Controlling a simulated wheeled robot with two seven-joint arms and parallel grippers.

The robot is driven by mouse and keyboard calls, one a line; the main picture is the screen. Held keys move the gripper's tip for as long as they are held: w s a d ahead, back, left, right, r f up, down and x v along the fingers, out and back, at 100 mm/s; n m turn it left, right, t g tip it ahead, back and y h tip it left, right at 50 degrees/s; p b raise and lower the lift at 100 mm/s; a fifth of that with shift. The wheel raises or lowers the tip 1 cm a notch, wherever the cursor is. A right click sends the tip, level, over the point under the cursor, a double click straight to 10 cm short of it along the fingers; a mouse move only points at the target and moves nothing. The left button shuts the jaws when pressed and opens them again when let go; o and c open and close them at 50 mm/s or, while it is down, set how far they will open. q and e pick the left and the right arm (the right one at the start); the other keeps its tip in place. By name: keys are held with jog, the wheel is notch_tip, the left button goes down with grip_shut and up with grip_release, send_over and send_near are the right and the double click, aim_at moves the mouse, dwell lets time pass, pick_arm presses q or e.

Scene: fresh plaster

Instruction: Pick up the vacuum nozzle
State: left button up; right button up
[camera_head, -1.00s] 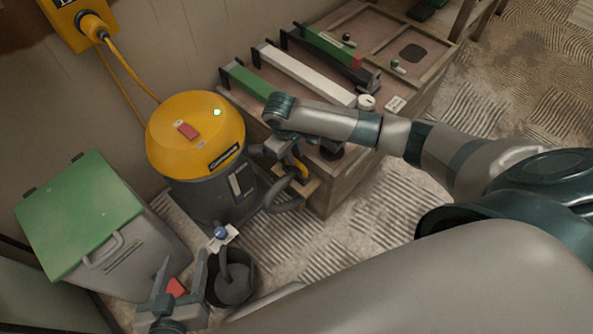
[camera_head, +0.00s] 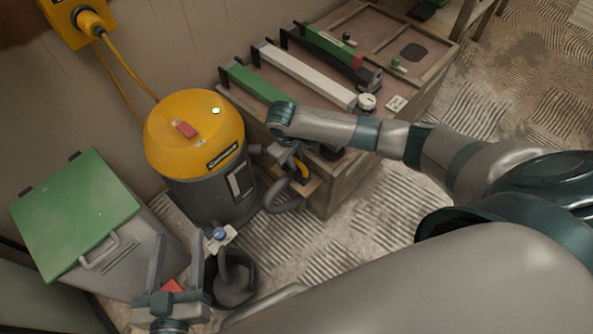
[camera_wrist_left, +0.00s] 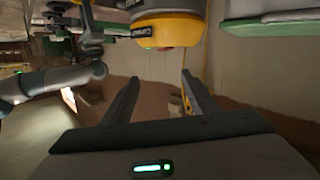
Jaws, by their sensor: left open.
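I cannot single out the vacuum nozzle with certainty. The vacuum (camera_head: 195,135) has a yellow lid and grey drum, and shows at the top of the left wrist view (camera_wrist_left: 165,30). A grey hose (camera_head: 285,203) curves from its right side towards a yellow-and-dark piece (camera_head: 302,169) by the workbench. My right gripper (camera_head: 287,158) is beside that piece; its fingers are too hidden to judge. My left gripper (camera_head: 177,255) is open with upright fingers, in front of the vacuum. In the left wrist view its fingers (camera_wrist_left: 160,98) are apart with nothing between them.
A dark round container (camera_head: 236,290) with a grey curved part stands right of my left gripper. A blue knob (camera_head: 220,234) sits on a pale piece behind it. A green-lidded bin (camera_head: 75,215) is at left. A wooden workbench (camera_head: 345,190) stands behind my right arm.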

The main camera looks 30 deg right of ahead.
pick_arm(q)
jog(key=shift+d+r+t, duration=0.15)
jog(key=shift+r+t, duration=0.15)
jog(key=shift+r, duration=0.3)
pick_arm(e)
jog(key=shift+d+f, duration=0.1)
jog(key=shift+f, duration=0.4)
grip_shut()
jog(key=shift+r, duration=0.1)
jog(key=shift+r, duration=0.4)
notch_tip(320, 180, up, 8)
jog(key=p, duration=0.2)
jog(key=shift+w+p, duration=0.1)
jog(key=shift+p, duration=0.2)
pick_arm(q)
jog(key=s+a+f+g+y, duration=0.1)
jog(key=s+a+f+g, duration=0.2)
jog(key=f+g, duration=0.3)
jog(key=shift+s+f+y, duration=0.3)
jog(key=shift+f, duration=1.2)
pick_arm(e)
jog(key=shift+r, duration=0.55)
